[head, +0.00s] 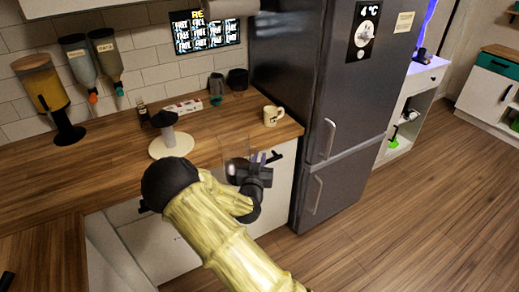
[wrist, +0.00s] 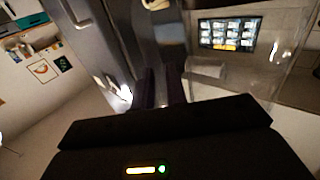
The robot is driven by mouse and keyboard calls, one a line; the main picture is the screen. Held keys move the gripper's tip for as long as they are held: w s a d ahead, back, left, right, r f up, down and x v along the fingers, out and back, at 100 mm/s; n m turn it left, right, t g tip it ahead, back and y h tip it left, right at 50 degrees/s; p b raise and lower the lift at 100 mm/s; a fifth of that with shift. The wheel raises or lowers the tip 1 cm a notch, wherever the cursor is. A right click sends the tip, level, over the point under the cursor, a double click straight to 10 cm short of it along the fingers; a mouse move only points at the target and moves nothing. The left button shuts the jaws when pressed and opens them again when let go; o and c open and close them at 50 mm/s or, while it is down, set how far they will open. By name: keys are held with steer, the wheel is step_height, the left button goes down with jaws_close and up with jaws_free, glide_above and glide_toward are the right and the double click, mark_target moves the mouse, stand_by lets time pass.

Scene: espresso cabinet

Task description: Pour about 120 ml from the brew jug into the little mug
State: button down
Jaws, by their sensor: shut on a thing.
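The brew jug (head: 235,147) is clear and see-through, so its outline is faint in the head view. My gripper (head: 260,162) is shut on it at its right side, in front of the counter's front edge. In the wrist view, my gripper's dark fingers (wrist: 160,88) close near the jug's clear wall (wrist: 280,80), which fills the upper right. I cannot tell the liquid level or the exact tilt. The little mug (head: 273,116) is cream with a dark mark and stands upright near the counter's right end, behind and right of the jug. Its inside is not clear.
A white round stand with a dark top (head: 170,143) is on the wooden counter (head: 120,165), left of the jug. The grey fridge (head: 335,100) rises right of the mug. Dispensers (head: 78,60) and small dark items (head: 216,88) line the back wall.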

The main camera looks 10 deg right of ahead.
steer(key=s+f+n+y, duration=0.2)
steer(key=s+f+y, duration=0.1)
steer(key=f, duration=0.6)
steer(key=s+f+n+t+y, duration=0.1)
steer(key=s+f+n+y, duration=0.1)
steer(key=f, duration=0.7)
steer(key=shift+s+d+f+y, duration=0.2)
steer(key=shift+s+d+y, duration=0.2)
steer(key=shift+s+y, duration=0.35)
steer(key=shift+w, duration=0.1)
